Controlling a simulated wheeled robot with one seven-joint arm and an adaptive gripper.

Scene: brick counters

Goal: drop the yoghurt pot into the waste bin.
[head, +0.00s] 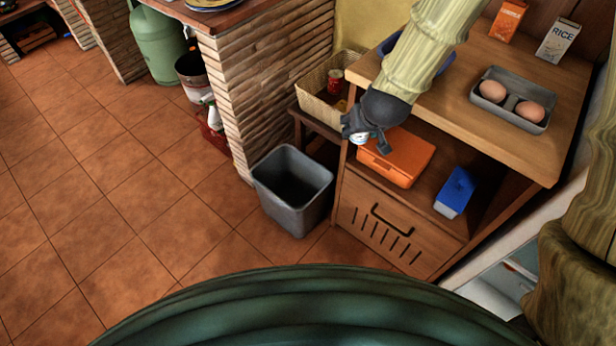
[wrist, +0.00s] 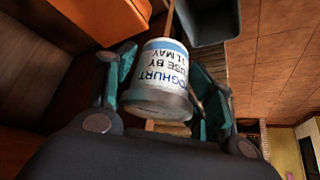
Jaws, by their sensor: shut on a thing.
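The yoghurt pot (wrist: 160,82), white and blue with printed lettering, sits between the fingers of my gripper (wrist: 163,95) in the wrist view. My gripper is shut on it. In the head view my gripper (head: 366,140) hangs in front of the wooden unit, and only a small part of the pot (head: 362,136) shows there. The waste bin (head: 292,190), grey and open-topped, stands on the tiled floor, lower and to the left of my gripper. Its visible inside looks empty. The bin (wrist: 205,22) also shows at the top of the wrist view, beyond the pot.
The wooden unit (head: 400,222) right of the bin holds an orange box (head: 398,157) and a blue box (head: 456,192). A wicker basket (head: 325,100) stands behind my gripper. A brick pillar (head: 255,85) rises behind the bin. The floor left of the bin is clear.

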